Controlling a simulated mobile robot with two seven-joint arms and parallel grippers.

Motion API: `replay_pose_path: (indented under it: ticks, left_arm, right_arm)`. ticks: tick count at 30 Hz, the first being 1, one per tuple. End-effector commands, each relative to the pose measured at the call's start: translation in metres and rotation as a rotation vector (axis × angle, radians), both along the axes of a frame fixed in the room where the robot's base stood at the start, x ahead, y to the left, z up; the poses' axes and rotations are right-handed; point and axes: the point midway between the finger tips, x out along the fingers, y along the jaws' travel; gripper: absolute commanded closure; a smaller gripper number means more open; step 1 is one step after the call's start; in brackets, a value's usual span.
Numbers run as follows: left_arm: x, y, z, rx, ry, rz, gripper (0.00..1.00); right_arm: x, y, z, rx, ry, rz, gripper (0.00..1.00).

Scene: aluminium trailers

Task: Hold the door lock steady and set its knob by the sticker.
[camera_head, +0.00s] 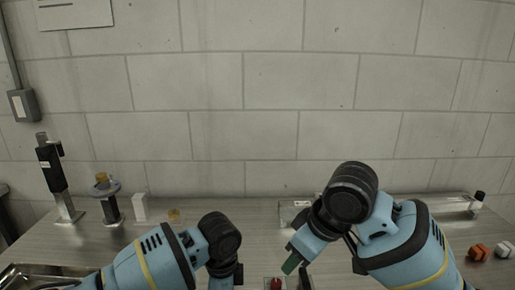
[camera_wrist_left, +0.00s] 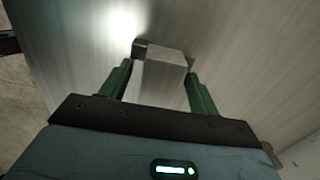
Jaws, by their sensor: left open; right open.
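In the head view a small red part (camera_head: 276,283) sits in a grey piece at the bottom edge, cut off by the frame; I cannot tell if it is the lock's knob. My right gripper (camera_head: 298,268) is open just right of it, green fingertips pointing down. My left gripper is mostly hidden behind its own arm in the head view. In the left wrist view my left gripper (camera_wrist_left: 163,85) is open, its green fingers on either side of a plain silver block (camera_wrist_left: 165,65). I cannot tell whether they touch it. No sticker can be made out.
A concrete block wall (camera_head: 260,80) closes the back.

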Motion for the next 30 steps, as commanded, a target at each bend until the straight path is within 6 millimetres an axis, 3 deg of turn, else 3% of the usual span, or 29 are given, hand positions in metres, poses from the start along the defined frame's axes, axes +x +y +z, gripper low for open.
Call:
replay_pose_path:
  ticks: [8,21,30]
  left_arm:
    - [0.001,0.0,0.021,-0.002,-0.003,-0.002,0.38]
    - [0.0,-0.001,0.102,-0.001,-0.002,-0.001,0.38]
    - [0.0,0.0,0.12,0.0,0.0,0.0,0.38]
  right_arm:
    - [0.0,0.0,0.0,0.0,0.0,0.0,0.55]
    - [0.0,0.0,0.0,0.0,0.0,0.0,0.55]
    - [0.0,0.0,0.0,0.0,0.0,0.0,0.55]
